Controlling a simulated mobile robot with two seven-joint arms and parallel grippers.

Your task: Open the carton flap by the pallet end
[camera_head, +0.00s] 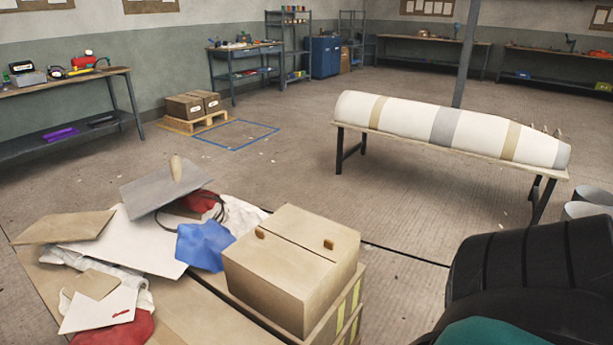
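A closed tan carton (276,282) stands in the lower middle of the head view. Its top has two flaps that meet at a dark seam. Neither of my grippers shows.
A heap of boards, cloths and a blue sheet (203,246) lies left of the carton. A large dark ribbed shape (540,275) fills the lower right. A long striped mould (452,127) lies on a trestle table behind. Open floor (330,190) lies between.

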